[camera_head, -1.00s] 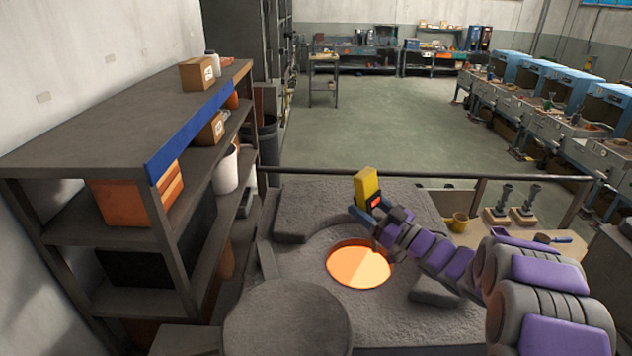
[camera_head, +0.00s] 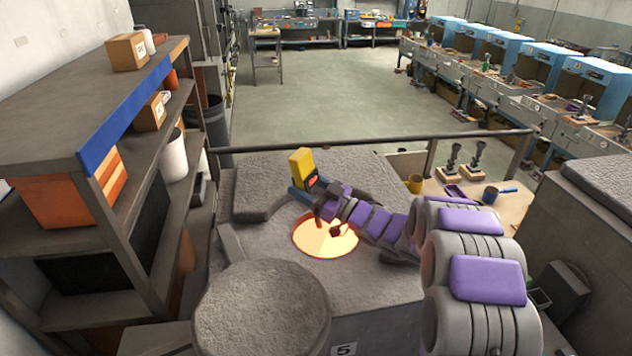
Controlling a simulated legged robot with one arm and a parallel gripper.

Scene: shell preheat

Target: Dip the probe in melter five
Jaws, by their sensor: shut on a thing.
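The yellow probe (camera_head: 301,165) is held upright by my gripper (camera_head: 308,188), which is shut on it. From this view the probe appears at the far left side of the glowing opening (camera_head: 325,242). Its lower end is hidden behind my gripper and arm, so I cannot tell whether it is in the melt. Melter five (camera_head: 375,285) is a grey, rough-topped block with a "5" label (camera_head: 344,349) on its front. My purple and grey arm reaches in from the right and covers part of the opening's far right edge.
A round grey slab (camera_head: 262,308) stands in front of the opening. A shelf (camera_head: 60,105) with boxes is close on the left. A rail (camera_head: 380,140) runs behind the melter. Another grey block (camera_head: 605,190) stands at right. The floor beyond (camera_head: 330,95) is clear.

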